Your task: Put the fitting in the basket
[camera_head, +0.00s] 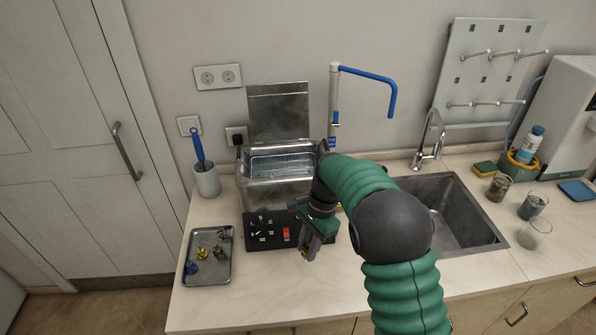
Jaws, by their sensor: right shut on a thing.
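My right gripper (306,255) is above the counter, just in front of the black control panel, with its fingers pointing down. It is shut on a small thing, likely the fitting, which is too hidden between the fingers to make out. The wire basket (283,162) sits inside the open metal bath (262,194), behind and to the left of the gripper. The bath's lid (278,112) stands upright at the back. Several small parts, yellow, dark and blue, lie in the grey tray (209,278) to the left of the gripper. My left gripper is out of view.
A cup with a blue brush (206,180) stands left of the bath. The sink (470,222) is at right, with beakers (535,232) beyond. The counter front is clear.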

